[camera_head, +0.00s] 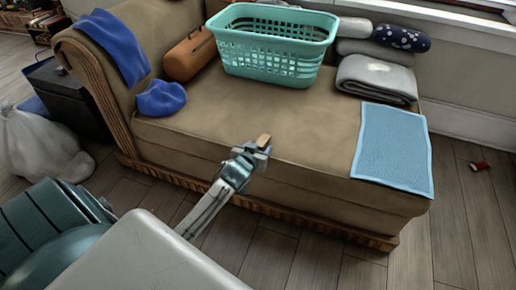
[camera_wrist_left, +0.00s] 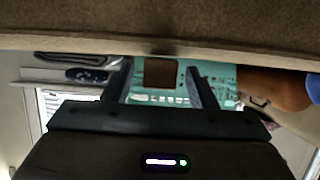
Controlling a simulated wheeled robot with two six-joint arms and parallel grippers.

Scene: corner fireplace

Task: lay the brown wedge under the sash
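The brown wedge (camera_head: 264,140) is a small block at the tip of my left gripper (camera_head: 259,149), above the front of the tan chaise seat. Part of a window with a pale sill (camera_head: 440,14) shows at the top right of the head view, far from the gripper. The sash itself is mostly cut off, so its height cannot be told. My right gripper is not in view.
The tan chaise (camera_head: 300,140) fills the middle. A teal basket (camera_head: 270,60), brown bolster (camera_head: 190,54), blue cloths (camera_head: 161,99), folded grey blanket (camera_head: 376,78) and light-blue towel (camera_head: 393,147) lie on it. A small red object (camera_head: 479,165) lies on the otherwise clear right floor.

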